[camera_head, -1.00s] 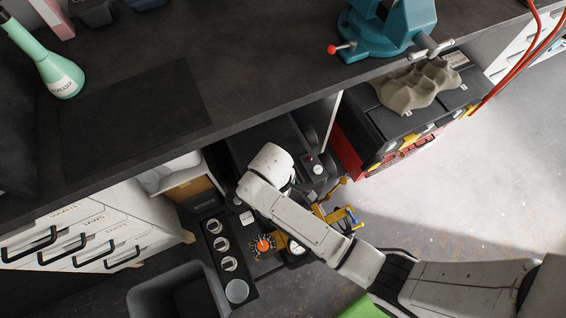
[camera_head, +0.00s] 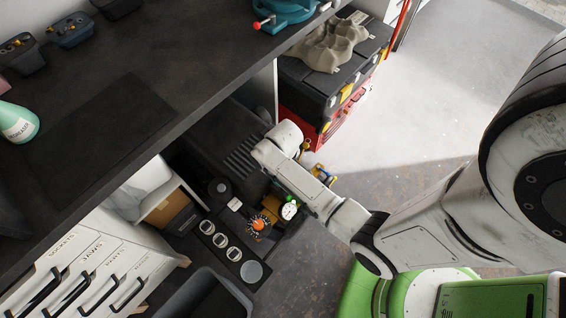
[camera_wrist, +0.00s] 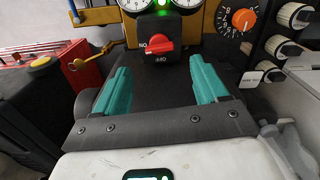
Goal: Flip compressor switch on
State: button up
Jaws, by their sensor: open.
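The compressor switch is a red rotary knob (camera_wrist: 158,44) on a black plate, with "NO" lettering at its left and "440" below. Its handle lies roughly crosswise in the wrist view. A green lamp (camera_wrist: 163,4) glows just above it, between two round gauges. My gripper (camera_wrist: 160,68) is open, its teal fingers apart on either side below the knob, with nothing between them and not touching the knob. In the head view my arm hides the gripper and the knob, while the green lamp (camera_head: 290,198) and one gauge (camera_head: 289,211) show beside the arm.
An orange dial (camera_wrist: 243,19) and several silver knobs sit right of the switch. The dark workbench (camera_head: 180,70) overhangs the black ribbed machine (camera_head: 215,143). The floor at right is open.

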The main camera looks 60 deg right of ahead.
notch_tip(320, 180, down, 7)
jog(key=shift+r+b, duration=0.2)
jog(key=shift+b, duration=0.2)
jog(key=shift+c, duration=0.3)
jog(key=c, duration=1)
jog(key=shift+m, duration=0.8)
jog(key=o, duration=1.1)
jog(key=shift+c, duration=0.2)
notch_tip(320, 180, up, 11)
jog(key=p, duration=0.1)
jog(key=shift+p, duration=0.4)
